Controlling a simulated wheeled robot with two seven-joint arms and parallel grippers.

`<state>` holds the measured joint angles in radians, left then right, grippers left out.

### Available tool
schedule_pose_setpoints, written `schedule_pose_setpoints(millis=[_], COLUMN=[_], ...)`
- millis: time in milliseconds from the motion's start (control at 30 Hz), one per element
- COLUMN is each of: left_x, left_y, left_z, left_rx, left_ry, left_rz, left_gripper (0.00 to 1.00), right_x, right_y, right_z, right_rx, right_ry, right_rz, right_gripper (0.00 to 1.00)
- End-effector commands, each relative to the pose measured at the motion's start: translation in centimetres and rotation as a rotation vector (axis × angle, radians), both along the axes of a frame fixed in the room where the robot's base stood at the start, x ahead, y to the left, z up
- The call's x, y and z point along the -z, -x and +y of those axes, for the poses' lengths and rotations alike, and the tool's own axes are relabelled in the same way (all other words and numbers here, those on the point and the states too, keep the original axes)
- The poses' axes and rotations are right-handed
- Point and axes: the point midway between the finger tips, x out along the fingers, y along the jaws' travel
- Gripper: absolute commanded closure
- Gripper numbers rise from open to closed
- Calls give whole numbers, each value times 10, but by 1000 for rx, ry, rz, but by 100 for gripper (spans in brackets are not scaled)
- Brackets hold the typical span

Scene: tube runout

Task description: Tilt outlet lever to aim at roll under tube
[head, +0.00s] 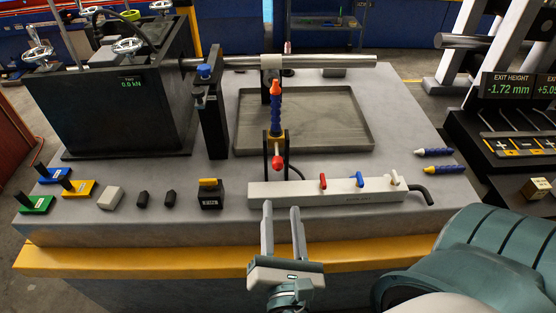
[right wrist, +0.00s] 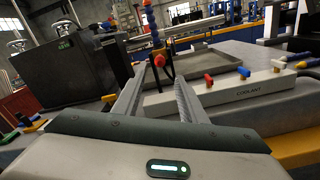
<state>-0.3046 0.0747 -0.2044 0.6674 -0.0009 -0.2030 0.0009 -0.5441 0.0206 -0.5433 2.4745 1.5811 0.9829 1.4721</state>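A blue segmented hose (head: 276,112) with an orange tip stands upright on a small black bracket behind the grey coolant manifold (head: 340,190). A red-and-white outlet lever (head: 277,163) sits at its base, and its red end shows in the right wrist view (right wrist: 160,60). The metal tube (head: 330,61) runs level above and behind the hose; the roll under it is hard to make out. My right gripper (head: 281,208) is open and empty at the manifold's front edge, short of the lever and apart from it. My left gripper is out of view.
Red, blue and white valve levers (head: 358,180) stand on the manifold to the right. A shallow tray (head: 350,142) lies behind. A black block (head: 209,195) and colored pads (head: 77,189) sit left. A dark post (head: 212,125) stands left of the tray.

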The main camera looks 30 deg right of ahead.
Motion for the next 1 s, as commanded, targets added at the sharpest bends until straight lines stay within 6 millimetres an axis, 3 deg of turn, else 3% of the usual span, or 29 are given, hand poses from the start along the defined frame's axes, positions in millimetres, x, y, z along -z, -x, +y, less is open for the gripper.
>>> schedule_pose_setpoints(millis=[133,267,700,1000], left_x=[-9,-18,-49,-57], left_y=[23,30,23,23], left_z=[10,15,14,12], left_rx=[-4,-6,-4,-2], left_ry=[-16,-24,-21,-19], left_rz=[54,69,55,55], left_gripper=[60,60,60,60], right_x=[-5,-5,-4,-1], right_y=[-19,-40,-105,-128], right_z=[-12,-24,-65,-78], right_rx=[0,0,0,0], right_ry=[5,4,4,2], right_rz=[-2,-3,-1,1], right_gripper=[62,62,62,62])
